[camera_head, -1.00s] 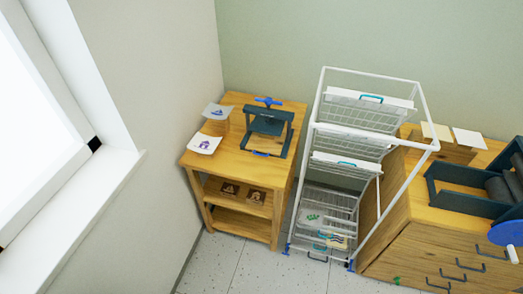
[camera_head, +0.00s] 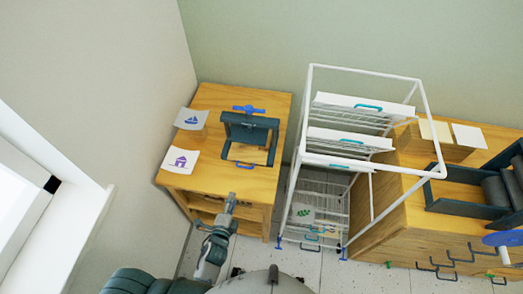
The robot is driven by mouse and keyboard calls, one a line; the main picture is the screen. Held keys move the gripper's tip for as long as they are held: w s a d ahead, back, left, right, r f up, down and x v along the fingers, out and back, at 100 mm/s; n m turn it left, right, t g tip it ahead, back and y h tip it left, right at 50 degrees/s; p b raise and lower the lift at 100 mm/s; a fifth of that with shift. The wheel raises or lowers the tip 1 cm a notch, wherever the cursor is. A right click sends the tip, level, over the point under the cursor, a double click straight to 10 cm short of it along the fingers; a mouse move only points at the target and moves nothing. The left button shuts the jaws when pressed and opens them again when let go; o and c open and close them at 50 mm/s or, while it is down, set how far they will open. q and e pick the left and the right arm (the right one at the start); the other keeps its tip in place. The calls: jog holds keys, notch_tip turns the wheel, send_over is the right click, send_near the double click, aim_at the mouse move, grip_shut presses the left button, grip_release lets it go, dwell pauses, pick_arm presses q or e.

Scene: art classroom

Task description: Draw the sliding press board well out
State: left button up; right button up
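A small dark teal press (camera_head: 249,130) with a blue screw handle (camera_head: 248,109) on top stands on the wooden side table (camera_head: 215,104). A light wooden board (camera_head: 247,154) lies in the lower part of the press, with a blue pull handle (camera_head: 244,164) at its front edge. My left gripper (camera_head: 230,199) is in front of the table, below the tabletop's front edge in the picture and apart from the handle. Its fingers are seen end-on and small, so I cannot tell whether they are open. My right gripper is out of view.
Two printed cards, a boat (camera_head: 191,119) and a house (camera_head: 180,160), lie at the table's left. A white wire drying rack (camera_head: 309,110) stands close on the right. Further right, a roller press (camera_head: 492,185) sits on a wooden cabinet (camera_head: 408,240).

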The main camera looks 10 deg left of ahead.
pick_arm(q)
send_near(243, 167)
jog(key=x, duration=0.4)
jog(key=shift+d+f, duration=0.25)
jog(key=shift+d, duration=0.15)
jog(key=x, duration=0.3)
jog(key=a+x, duration=0.1)
jog(key=x, duration=0.2)
jog(key=shift+w+a+f, duration=0.1)
jog(key=shift+w+a, duration=0.1)
jog(key=shift+d, duration=0.5)
jog(key=shift+c, duration=0.2)
jog(key=shift+d, duration=0.1)
grip_shut()
jog(key=shift+a, duration=0.2)
